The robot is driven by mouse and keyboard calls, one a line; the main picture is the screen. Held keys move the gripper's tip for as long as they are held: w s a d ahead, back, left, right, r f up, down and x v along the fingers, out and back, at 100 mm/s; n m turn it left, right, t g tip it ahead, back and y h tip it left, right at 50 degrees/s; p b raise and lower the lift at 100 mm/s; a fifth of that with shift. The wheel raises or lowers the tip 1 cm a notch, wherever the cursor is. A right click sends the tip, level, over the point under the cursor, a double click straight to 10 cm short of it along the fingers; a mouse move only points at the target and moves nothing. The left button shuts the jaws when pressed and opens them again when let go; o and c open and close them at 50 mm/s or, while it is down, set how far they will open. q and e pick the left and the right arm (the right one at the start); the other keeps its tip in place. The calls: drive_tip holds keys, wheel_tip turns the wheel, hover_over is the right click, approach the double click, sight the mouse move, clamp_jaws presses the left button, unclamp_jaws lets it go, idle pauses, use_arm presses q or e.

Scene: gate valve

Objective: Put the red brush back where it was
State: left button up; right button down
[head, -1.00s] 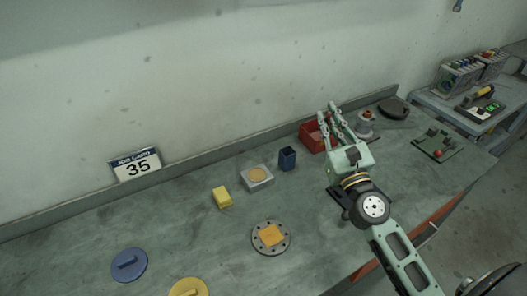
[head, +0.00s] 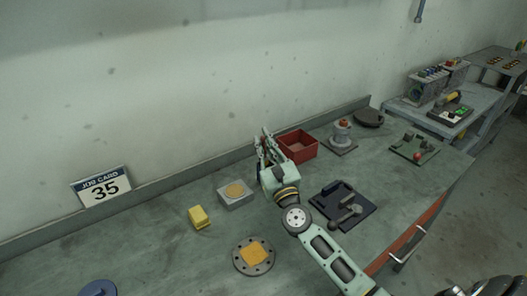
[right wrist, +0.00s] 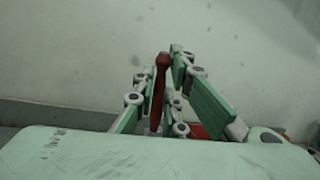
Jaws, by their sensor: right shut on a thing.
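My right gripper (head: 265,137) is over the back of the bench, left of the red bin (head: 297,147). In the right wrist view its fingers (right wrist: 160,95) are closed around the upright red handle of the brush (right wrist: 162,68). The brush's lower end is hidden behind my palm. The brush cannot be made out clearly in the head view. The small dark blue cup seen earlier is hidden behind my right gripper, so I cannot tell whether the brush is above it or inside it. My left gripper is not in view.
A grey box with a tan round top (head: 236,193) stands just left of my gripper, and a yellow block (head: 199,217) farther left. A flange (head: 254,256) lies in front. A black tool tray (head: 343,206) and a valve part (head: 342,136) are at right.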

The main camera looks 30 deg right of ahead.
drive_tip(key=shift+f, duration=0.3)
drive_tip(key=shift+f+b, duration=0.6)
drive_tip(key=shift+b, duration=0.05)
drive_tip(key=c, duration=1.8)
unclamp_jaws()
drive_tip(key=shift+r, duration=0.15)
